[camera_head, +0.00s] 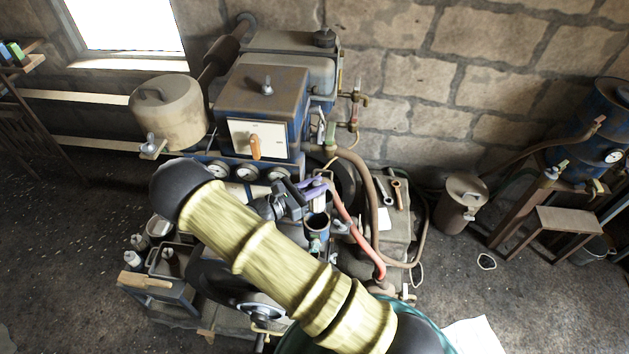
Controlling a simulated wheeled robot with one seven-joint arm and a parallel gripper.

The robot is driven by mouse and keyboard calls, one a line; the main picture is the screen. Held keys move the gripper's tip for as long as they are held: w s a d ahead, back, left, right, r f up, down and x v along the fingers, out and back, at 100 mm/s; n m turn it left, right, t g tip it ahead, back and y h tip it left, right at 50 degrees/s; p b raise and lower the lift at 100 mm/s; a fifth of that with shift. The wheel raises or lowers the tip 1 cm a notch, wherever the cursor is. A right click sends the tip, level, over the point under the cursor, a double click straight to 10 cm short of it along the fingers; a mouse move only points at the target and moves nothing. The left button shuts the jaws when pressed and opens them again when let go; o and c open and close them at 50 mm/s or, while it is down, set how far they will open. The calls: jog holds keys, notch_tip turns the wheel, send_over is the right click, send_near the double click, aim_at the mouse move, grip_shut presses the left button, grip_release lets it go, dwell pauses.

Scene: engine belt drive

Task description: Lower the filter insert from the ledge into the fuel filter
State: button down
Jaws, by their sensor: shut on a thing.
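My gripper (314,187), with purple fingers, is near the middle of the camera_head view, beyond my yellow arm. It is shut on a small pale cylinder, which appears to be the filter insert (319,203). The fuel filter (317,224) looks like a small dark, open-topped cup just below the insert. The insert hangs over or very close to its mouth. Whether its lower end is above the rim or inside cannot be told at this size. I cannot make out the ledge.
A blue engine box (262,110) with gauges stands behind my gripper. A red hose (346,222) and a brown hose (372,190) run close on the right. Wrenches (397,192) lie on a grey surface farther right. My arm hides much of the engine's front.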

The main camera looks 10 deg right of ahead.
aim_at(317, 212)
jog(key=shift+s+d, duration=0.2)
jog(key=shift+s, duration=0.35)
jog(key=shift+w+f+b, duration=0.1)
jog(key=shift+f+b, duration=0.25)
jog(key=shift+f, duration=0.1)
jog(key=shift+w+a+f+b, duration=0.1)
jog(key=shift+f+b, duration=1.2)
jog(key=shift+f, duration=0.5)
jog(key=shift+f+b, duration=2.45)
jog(key=shift+f, duration=1.05)
jog(key=shift+f+b, duration=0.5)
jog(key=shift+f, duration=0.15)
jog(key=c, duration=1.2)
grip_release()
jog(key=shift+c, duration=0.2)
